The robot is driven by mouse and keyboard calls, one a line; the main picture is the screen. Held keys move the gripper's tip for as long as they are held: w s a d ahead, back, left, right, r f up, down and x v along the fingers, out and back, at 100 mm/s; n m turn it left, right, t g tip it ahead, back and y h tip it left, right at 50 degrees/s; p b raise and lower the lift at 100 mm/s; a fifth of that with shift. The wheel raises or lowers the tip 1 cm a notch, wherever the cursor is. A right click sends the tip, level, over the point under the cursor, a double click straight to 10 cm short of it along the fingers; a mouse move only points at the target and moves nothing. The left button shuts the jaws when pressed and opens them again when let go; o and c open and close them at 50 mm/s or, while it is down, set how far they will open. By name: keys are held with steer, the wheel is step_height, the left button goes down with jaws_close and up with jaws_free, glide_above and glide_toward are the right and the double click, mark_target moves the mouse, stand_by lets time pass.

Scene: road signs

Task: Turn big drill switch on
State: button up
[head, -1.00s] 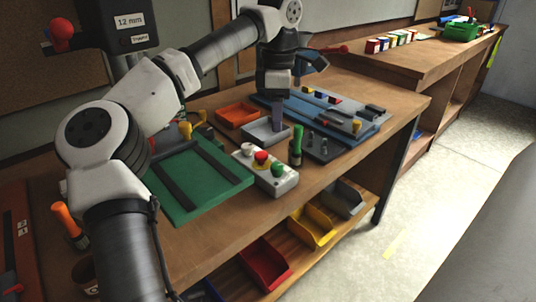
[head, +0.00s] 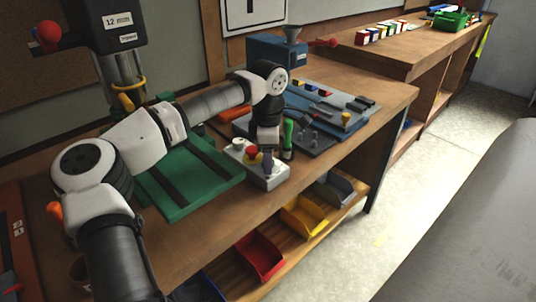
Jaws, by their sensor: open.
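The grey control box (head: 272,181) stands on the workbench in front of the drill press. It carries a pale knob (head: 239,144) at its left end and a red button on a yellow base (head: 252,153) in the middle. My gripper (head: 267,167) points down over the right end of the box. Its fingers are open by little, if at all visibly, and hold nothing that I can see. They hide the green button, and I cannot tell whether they touch it. The drill press (head: 112,22), labelled 12 mm, is at the upper left.
A green plate (head: 190,180) with dark slots lies left of the box. A green-handled tool (head: 288,138) stands close to the right of my gripper. Coloured bins (head: 303,216) sit on the shelf below.

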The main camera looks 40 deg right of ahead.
steer(key=shift+c, duration=0.2)
steer(key=c, duration=0.9)
steer(key=shift+n, duration=0.3)
steer(key=n+b, duration=0.2)
steer(key=n, duration=0.3)
steer(key=n+b, duration=0.1)
steer(key=n, duration=0.5)
steer(key=shift+b, duration=0.35)
steer(key=shift+n, duration=0.3)
steer(key=o, duration=0.9)
